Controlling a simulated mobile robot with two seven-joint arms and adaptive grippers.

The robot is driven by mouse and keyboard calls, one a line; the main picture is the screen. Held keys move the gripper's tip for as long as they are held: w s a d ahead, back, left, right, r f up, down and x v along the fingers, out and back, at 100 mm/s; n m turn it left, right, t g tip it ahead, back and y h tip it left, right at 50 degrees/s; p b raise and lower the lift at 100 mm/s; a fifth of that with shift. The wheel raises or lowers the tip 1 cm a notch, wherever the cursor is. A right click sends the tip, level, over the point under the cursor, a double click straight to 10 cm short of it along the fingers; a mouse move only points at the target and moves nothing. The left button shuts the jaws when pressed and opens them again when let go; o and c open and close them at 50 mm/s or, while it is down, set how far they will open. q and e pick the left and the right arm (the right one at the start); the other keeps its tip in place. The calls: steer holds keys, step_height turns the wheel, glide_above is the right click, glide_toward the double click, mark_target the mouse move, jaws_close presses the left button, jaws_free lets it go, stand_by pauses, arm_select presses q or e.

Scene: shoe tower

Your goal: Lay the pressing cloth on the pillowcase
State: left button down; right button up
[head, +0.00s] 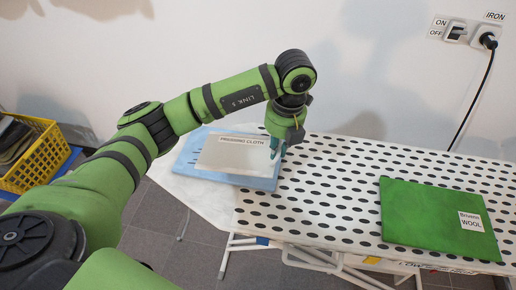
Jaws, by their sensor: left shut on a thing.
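The pressing cloth (230,158) is a beige rectangle with a printed label. It lies over a larger light blue folded piece, apparently the pillowcase (262,183), at the left end of the ironing board. Blue shows around the cloth's left and front edges. My left gripper (277,150) points down at the cloth's right edge and is shut on it. The fingertips are small in view, and whether the cloth lies fully flat there is hard to tell. My right gripper is not in view.
A green folded cloth labelled wool (430,215) lies on the right of the dotted ironing board (330,190). The board's middle is clear. A wall switch (455,32) and plugged black cord (475,95) are behind. A yellow basket (38,158) stands at the left.

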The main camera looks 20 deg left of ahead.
mark_target(265, 141)
arm_select(q)
steer(key=w+a+f, duration=0.2)
steer(key=a, duration=0.1)
steer(key=w+a+f+p, duration=0.1)
steer(key=w+a, duration=0.1)
steer(key=shift+f, duration=0.4)
step_height(265, 141, down, 3)
steer(key=shift+s+f+p, duration=0.1)
steer(key=shift+f+p, duration=0.05)
steer(key=shift+p, duration=0.4)
steer(key=shift+f, duration=0.35)
steer(key=c, duration=1.3)
jaws_free()
steer(key=shift+o, duration=0.2)
steer(key=shift+r, duration=0.1)
steer(key=r+b, duration=0.1)
steer(key=r, duration=0.7)
steer(key=d+r+b, duration=0.1)
steer(key=r, duration=0.3)
steer(key=shift+b, duration=0.35)
